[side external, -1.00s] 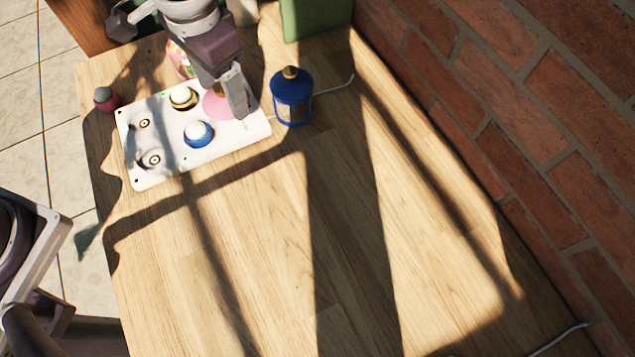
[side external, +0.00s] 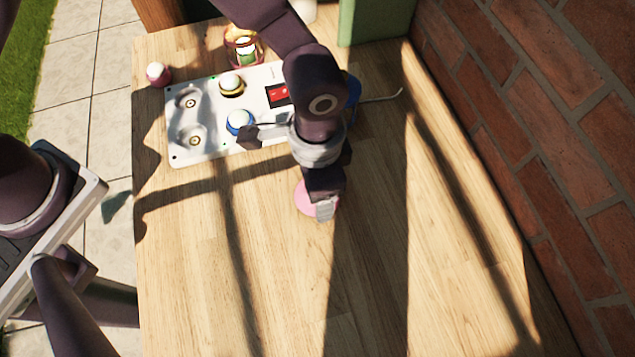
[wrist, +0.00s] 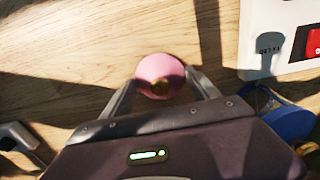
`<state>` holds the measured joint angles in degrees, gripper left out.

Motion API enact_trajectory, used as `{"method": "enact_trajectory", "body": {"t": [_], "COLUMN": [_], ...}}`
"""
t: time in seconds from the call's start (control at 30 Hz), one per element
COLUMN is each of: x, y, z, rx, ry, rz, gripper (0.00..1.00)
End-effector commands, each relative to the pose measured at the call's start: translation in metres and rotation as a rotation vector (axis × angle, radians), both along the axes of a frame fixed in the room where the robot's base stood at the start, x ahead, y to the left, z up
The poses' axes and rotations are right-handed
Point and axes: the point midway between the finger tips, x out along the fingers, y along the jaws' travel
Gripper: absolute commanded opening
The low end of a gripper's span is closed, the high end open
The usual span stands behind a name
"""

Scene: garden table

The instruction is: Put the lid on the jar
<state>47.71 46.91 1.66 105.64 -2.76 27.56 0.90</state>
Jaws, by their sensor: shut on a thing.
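The pink lid (side external: 303,198), a round disc, is in my gripper (side external: 320,207) over the bare wood in front of the white panel. In the wrist view the lid (wrist: 158,68) sits between both fingers of my gripper (wrist: 162,86), with its gold knob toward the palm. Its height above the wood is hard to tell. The likely jar (side external: 245,57), a clear vessel with a pinkish rim and something green and white in it, stands behind the panel's back edge, well away from the lid.
The white panel (side external: 210,148) carries a red switch (side external: 278,95) and several round fittings. A blue lantern (side external: 353,92) is mostly hidden behind my arm. A small pink pot (side external: 158,75) stands at the left edge. A green box (side external: 375,22) is at the back. The front wood is clear.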

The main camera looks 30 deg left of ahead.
Motion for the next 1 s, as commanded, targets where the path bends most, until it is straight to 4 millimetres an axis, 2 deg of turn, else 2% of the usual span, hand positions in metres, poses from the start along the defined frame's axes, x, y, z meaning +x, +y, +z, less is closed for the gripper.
{"method": "enact_trajectory", "body": {"t": [0.23,0.27,0.37,0.63,0.73,1.0], "x": [0.0,0.0,0.0,0.0,0.001,0.002], "y": [0.0,0.0,0.0,0.0,-0.001,-0.001], "z": [-0.002,-0.002,-0.002,-0.002,0.006,0.077], "rx": [0.0,-0.001,-0.001,-0.001,-0.003,-0.006], "ry": [0.0,-0.001,-0.001,-0.001,-0.003,-0.005], "rz": [0.0,0.0,0.0,0.0,0.0,0.001], "gripper": [0.24,0.73,0.91,0.91,0.91,0.91]}}
